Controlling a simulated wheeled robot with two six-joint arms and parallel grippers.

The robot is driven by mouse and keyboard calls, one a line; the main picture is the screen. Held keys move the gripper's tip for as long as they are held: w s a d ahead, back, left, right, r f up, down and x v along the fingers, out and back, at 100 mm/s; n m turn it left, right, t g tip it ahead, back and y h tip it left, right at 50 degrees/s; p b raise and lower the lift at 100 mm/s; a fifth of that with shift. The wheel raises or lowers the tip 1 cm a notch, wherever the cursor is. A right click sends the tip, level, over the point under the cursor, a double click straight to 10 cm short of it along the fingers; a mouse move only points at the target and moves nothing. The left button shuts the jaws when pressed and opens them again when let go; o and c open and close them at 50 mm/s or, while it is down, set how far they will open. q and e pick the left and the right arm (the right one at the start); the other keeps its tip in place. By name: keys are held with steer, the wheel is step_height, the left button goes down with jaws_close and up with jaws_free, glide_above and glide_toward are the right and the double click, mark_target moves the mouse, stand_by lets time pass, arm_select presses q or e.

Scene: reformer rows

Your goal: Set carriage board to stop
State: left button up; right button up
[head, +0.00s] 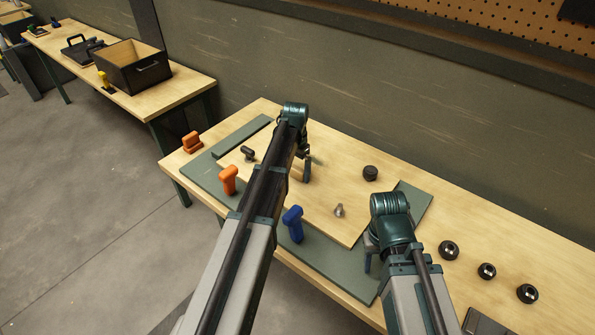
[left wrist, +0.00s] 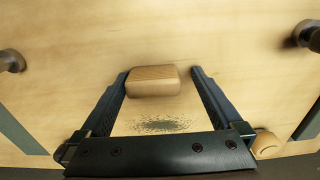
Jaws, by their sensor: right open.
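The pale wooden carriage board (head: 322,214) lies on a flat green base (head: 325,257) on the workbench. A raised green strip (head: 241,137) lies along the base's far left side; I cannot tell whether it is the stop. My left gripper (head: 307,168) is over the board, its arm hiding part of it. In the left wrist view, its open fingers (left wrist: 160,82) straddle a wooden block (left wrist: 153,80) on the board; the left finger is close to it and a gap shows at the right.
An orange handle (head: 229,180) and a blue handle (head: 293,222) stand along the near side. A dark knob (head: 370,173), a metal peg (head: 339,210) and a black-topped peg (head: 248,153) stand around the board.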

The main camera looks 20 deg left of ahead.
arm_select(q)
steer(key=shift+d+r, duration=0.1)
arm_select(e)
steer(key=shift+r, duration=0.1)
arm_select(q)
steer(key=shift+r+p, duration=0.45)
steer(key=shift+p, duration=0.05)
arm_select(e)
steer(key=shift+r, duration=0.4)
arm_select(q)
step_height(320, 180, up, 13)
steer(key=p, duration=1.2)
steer(key=shift+p, duration=0.4)
arm_select(e)
step_height(320, 180, up, 13)
arm_select(q)
steer(key=shift+f, duration=0.15)
arm_select(e)
steer(key=shift+f, duration=0.1)
arm_select(q)
steer(key=s+d+f+b, duration=0.3)
steer(key=s+d, duration=0.6)
steer(key=s, duration=0.4)
steer(key=s+d+f+y+b, duration=0.1)
steer(key=s+d+f+b, duration=0.2)
steer(key=s+d, duration=0.6)
steer(key=s, duration=0.4)
arm_select(e)
step_height(320, 180, down, 6)
